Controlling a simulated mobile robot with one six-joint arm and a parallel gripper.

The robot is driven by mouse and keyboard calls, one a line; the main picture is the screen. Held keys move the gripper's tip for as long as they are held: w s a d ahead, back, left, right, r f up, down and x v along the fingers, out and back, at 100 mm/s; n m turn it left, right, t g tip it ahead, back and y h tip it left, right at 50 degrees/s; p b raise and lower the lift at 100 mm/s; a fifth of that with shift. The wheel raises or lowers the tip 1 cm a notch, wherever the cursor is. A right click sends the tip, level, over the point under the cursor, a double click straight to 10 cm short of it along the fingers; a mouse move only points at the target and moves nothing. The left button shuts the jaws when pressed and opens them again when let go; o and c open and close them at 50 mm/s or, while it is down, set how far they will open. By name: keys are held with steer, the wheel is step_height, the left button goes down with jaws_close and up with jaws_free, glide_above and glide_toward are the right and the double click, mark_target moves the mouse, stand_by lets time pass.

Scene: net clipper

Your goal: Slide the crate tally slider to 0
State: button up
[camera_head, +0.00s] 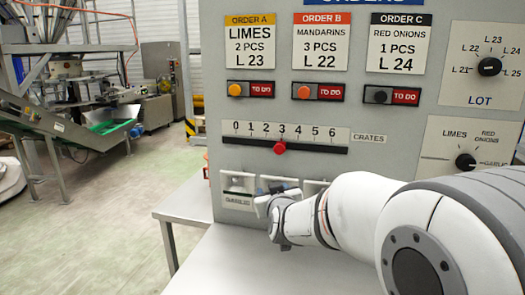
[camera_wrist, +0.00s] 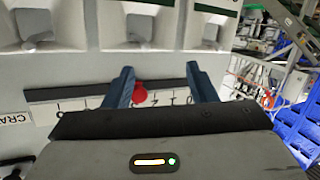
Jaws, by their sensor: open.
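The crate tally slider is a dark horizontal track (camera_head: 320,150) on the grey panel, under a white scale marked 0 to 6. Its round red knob (camera_head: 280,148) stands under the 3. In the wrist view, which is upside down, the red knob (camera_wrist: 139,94) shows between the two blue fingers, close to the left one. My gripper (camera_wrist: 160,74) is open and empty. In the head view my gripper (camera_head: 276,192) is below the knob in the picture. I cannot tell how far the fingertips are from the panel.
Several square switches (camera_head: 238,190) sit in a row below the slider. Order cards with buttons (camera_head: 250,89) are above it. Two rotary knobs, LOT (camera_head: 489,66) and a produce selector (camera_head: 466,161), are at right. A light table (camera_head: 185,208) lies below.

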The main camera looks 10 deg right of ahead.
mark_target(279, 150)
steer(key=w+r+t+h, duration=0.1)
steer(key=w+t+h, duration=0.1)
steer(key=w+d+r+m+t+h, duration=0.1)
steer(key=w+r+t+h, duration=0.2)
steer(key=w+r+h, duration=0.1)
steer(key=shift+d+r+m+t, duration=0.15)
steer(key=shift+d+m+t, duration=0.15)
steer(key=shift+m+t, duration=0.1)
steer(key=p+x, duration=0.1)
steer(key=x, duration=0.6)
